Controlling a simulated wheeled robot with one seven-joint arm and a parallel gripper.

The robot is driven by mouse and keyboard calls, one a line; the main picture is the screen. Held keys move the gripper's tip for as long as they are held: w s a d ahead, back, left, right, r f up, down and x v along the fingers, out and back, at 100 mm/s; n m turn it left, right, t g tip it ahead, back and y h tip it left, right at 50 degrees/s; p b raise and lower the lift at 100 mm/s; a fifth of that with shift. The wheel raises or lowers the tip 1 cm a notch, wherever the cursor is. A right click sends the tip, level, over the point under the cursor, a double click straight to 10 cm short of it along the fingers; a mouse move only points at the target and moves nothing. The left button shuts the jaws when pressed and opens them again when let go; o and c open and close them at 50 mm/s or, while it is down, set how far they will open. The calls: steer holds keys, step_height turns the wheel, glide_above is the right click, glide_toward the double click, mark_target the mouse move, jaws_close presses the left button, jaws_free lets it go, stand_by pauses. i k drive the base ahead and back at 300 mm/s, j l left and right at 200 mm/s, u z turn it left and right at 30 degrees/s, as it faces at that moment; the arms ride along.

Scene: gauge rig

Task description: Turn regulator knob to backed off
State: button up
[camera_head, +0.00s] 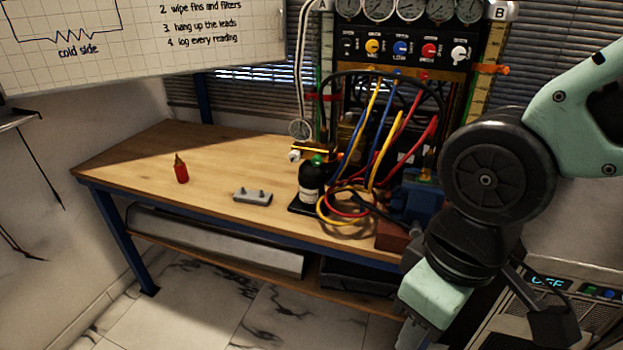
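A black gas bottle (311,184) with a green top stands upright on a dark base on the workbench, right of the bench's middle. Brass regulator fittings (318,148) sit just above it, with a small round gauge (300,129) on top. A small pale knob (294,155) sticks out at their left end and looks like the regulator knob. Its turned position is too small to read. My arm comes in from the right and bends down at the lower right, well apart from the knob.
The wooden workbench (140,165) is clear at its left. A red bottle (181,170) and a grey block (253,197) stand on it. Coloured hoses (376,135) hang from the gauge panel (405,48) and crowd the bench right of the gas bottle. A whiteboard (110,45) hangs upper left.

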mark_target(295, 156)
steer(key=i+u, duration=0.2)
steer(key=u, duration=0.3)
steer(key=i+u, duration=0.2)
steer(key=u, duration=0.25)
